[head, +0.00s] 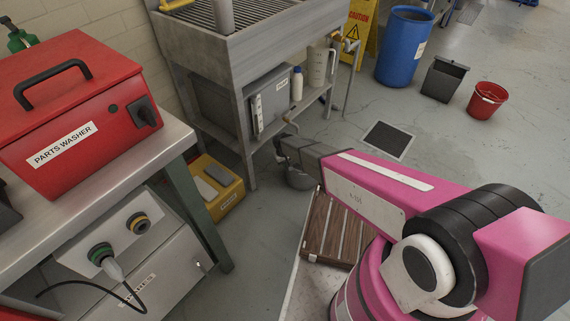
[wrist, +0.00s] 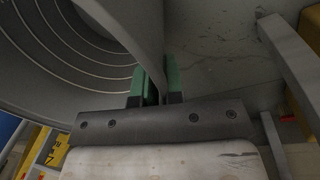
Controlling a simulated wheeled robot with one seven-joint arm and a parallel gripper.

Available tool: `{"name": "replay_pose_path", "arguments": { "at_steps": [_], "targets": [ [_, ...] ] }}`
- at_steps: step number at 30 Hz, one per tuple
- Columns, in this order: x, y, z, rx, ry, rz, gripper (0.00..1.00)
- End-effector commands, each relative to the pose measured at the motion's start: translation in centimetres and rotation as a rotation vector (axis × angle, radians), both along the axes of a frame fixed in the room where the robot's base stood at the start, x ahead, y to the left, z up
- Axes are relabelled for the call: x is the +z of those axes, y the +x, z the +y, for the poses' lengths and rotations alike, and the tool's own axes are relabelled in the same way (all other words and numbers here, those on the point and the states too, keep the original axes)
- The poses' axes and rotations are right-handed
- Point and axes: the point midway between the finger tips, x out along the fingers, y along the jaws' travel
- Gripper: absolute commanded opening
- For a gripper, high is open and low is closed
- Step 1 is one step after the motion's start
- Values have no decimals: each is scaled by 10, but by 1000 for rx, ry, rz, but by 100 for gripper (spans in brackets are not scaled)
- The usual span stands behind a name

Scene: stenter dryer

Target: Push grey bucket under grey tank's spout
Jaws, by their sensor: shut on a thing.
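The grey bucket (head: 299,180) is on the floor below the end of my arm, in front of the steel stand, and the arm hides much of it in the head view. In the wrist view, the ribbed inside of the bucket (wrist: 85,45) fills the upper left. My gripper (wrist: 154,86) has its green fingertips on either side of the bucket's thin wall and is shut on it. The grey tank (head: 270,100) sits on the stand's lower shelf. Its small spout (head: 290,122) sticks out at the front, above and close to the bucket.
A slatted wooden crate or pallet (head: 337,228) lies near my base. A yellow box (head: 216,188) stands left of the stand.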

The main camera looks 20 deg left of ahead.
Motion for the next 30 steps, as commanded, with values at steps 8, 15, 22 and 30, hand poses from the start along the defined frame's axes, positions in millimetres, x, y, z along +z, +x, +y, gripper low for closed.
{"name": "replay_pose_path", "arguments": {
  "at_steps": [8,15,22,30],
  "targets": [
    [-1,13,-2,-1,0,0,0],
    [-1,28,-4,-1,0,0,0],
    [-1,32,-5,-1,0,0,0],
    [-1,32,-5,-2,0,0,38]
  ]
}}
